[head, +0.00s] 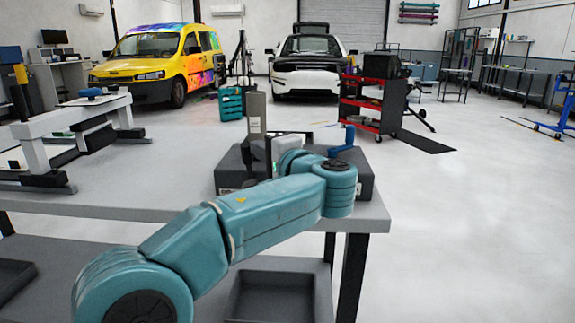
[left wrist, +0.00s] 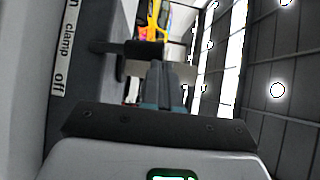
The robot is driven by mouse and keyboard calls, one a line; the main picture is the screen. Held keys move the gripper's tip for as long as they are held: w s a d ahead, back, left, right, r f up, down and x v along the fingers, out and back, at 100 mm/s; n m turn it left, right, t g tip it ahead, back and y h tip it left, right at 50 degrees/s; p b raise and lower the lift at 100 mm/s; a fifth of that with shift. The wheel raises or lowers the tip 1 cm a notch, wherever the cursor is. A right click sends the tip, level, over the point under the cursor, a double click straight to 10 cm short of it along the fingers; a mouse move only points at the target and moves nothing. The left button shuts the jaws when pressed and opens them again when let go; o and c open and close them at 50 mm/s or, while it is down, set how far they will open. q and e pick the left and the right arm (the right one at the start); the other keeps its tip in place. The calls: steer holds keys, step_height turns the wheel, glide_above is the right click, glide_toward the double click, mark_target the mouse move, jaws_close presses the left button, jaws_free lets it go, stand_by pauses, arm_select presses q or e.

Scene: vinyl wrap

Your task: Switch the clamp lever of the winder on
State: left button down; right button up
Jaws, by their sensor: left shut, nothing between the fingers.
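The winder (head: 229,170) is a dark grey unit at the front right of the light grey table, with an upright grey post. In the left wrist view, a label strip (left wrist: 62,45) on its side reads "clamp", with "off" at the lower end and a cut-off "on" at the upper end. A dark clamp lever (left wrist: 107,46) sticks out beside the label, nearer its upper end. My left gripper (left wrist: 163,70) is shut and empty, its fingertips close to the lever; I cannot tell whether they touch. In the head view, my teal arm hides part of the winder. My right gripper is not in view.
A blue-handled part (head: 345,140) stands on the winder's right side. A pale frame (head: 60,125) stands on the table's left. A dark tray (head: 270,297) is below the table. A red tool cart (head: 362,105) and two vehicles are far behind.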

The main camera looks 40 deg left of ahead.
arm_select(q)
steer(key=shift+s+a+r+n+h, duration=0.2)
steer(key=shift+s+a+n+h, duration=0.2)
steer(key=shift+a+n, duration=0.15)
steer(key=shift+s+a+r+n+h, duration=0.15)
steer(key=shift+s+a+n+h, duration=0.1)
steer(key=shift+a+n+h, duration=0.25)
steer(key=shift+s+a+f+n+h, duration=0.1)
steer(key=shift+s+a+n+h, duration=0.35)
steer(key=shift+a, duration=0.25)
steer(key=shift+s+a+f+n+h, duration=0.1)
steer(key=shift+s+a+n+h, duration=0.25)
steer(key=shift+a, duration=0.35)
steer(key=shift+s+a, duration=0.1)
steer(key=shift+s, duration=0.05)
steer(key=shift+p, duration=0.35)
